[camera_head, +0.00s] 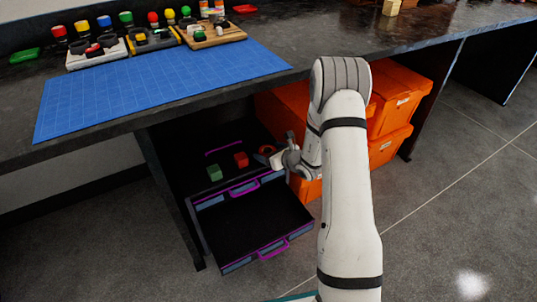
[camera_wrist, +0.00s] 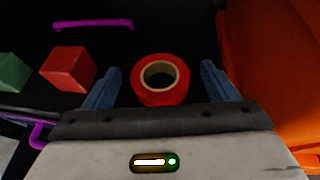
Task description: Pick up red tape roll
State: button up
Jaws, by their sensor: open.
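The red tape roll (camera_wrist: 160,97) lies flat on a dark surface in the wrist view, its tan core facing up. In the head view it shows small (camera_head: 266,150), partly hidden by my gripper. My gripper (camera_wrist: 162,83) is open, its blue-grey fingers standing left and right of the roll with a gap on each side. In the head view my gripper (camera_head: 277,157) reaches down under the bench beside the roll. Whether the fingers are level with the roll or above it, I cannot tell.
A red cube (camera_wrist: 68,68) and a green cube (camera_wrist: 12,72) lie left of the roll. An open drawer (camera_head: 250,222) with purple handles extends in front. Orange crates (camera_head: 390,118) stand close on the right. A blue mat (camera_head: 160,85) lies on the bench above.

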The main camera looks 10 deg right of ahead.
jog(key=shift+c, duration=0.2)
jog(key=c, duration=1)
